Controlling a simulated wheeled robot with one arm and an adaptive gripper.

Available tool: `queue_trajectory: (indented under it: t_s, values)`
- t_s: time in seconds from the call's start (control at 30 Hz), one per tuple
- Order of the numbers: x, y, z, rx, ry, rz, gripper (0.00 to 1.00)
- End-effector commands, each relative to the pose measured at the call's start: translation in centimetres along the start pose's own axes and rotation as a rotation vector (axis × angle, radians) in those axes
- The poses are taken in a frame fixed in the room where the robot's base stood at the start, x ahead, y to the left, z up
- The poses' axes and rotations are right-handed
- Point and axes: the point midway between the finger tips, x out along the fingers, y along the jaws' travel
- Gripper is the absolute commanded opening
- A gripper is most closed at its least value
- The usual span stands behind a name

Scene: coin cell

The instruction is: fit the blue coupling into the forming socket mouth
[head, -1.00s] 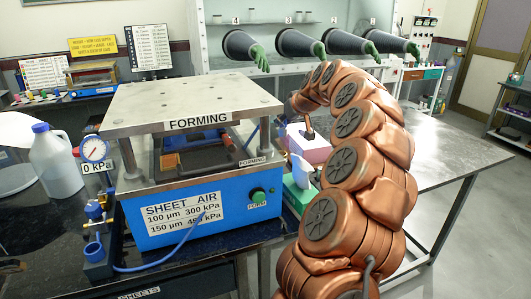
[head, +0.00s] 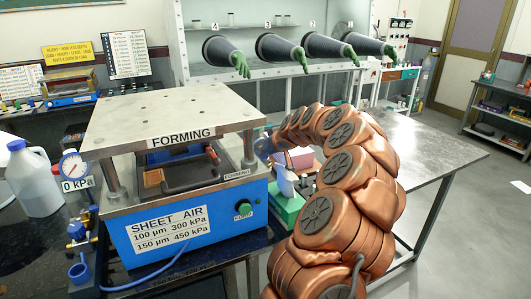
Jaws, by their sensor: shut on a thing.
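The forming press (head: 190,235) is a blue box with a steel top plate marked FORMING, at centre left in the head view. My copper arm arches over from the right, and its far end comes down beside the press's right post. My gripper (head: 264,147) shows there only as a small blue-grey patch, mostly hidden behind my arm. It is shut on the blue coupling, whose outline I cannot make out. A blue hose (head: 150,272) runs along the press's front. The forming socket mouth is not clearly visible.
A gauge (head: 74,170) and a white jug (head: 34,180) stand at the left. The steel table (head: 430,150) has free room at right.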

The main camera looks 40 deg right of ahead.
Motion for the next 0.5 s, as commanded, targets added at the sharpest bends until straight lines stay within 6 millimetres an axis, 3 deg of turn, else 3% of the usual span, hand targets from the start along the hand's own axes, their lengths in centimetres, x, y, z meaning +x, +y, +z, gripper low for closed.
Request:
queue_trajectory:
  t_s: [0.5]
  values:
    - [0.92,0.08,1.06,0.0,0.001,0.002,0.0]
